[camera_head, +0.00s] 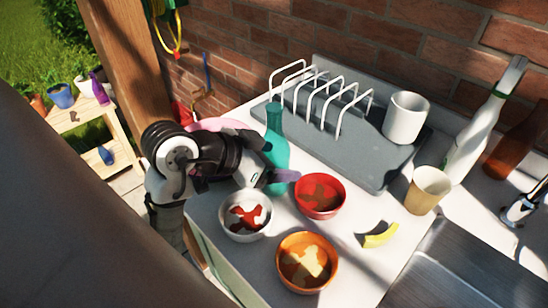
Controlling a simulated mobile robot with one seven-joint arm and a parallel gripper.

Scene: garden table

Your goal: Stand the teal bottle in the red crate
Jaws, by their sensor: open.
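The teal bottle (275,122) stands upright on the pale counter, just in front of the grey tray of the rack. My gripper (280,177) is open at the bottle's lower body, reaching in from the left. One finger shows in front of the bottle; the other is hidden, so I cannot tell whether the bottle is between the fingers or touched by them. No red crate can be clearly made out. A small red shape (181,113) shows behind my arm at the left, mostly hidden, and I cannot tell what it is.
A red bowl (336,208), a white bowl (245,234) and an orange bowl (284,284) stand close by. A pink item (222,124) lies behind my arm. A grey tray (362,165) with a white rack, a white mug (405,120), a tan cup (426,192) and a yellow piece (380,236) are rightward.

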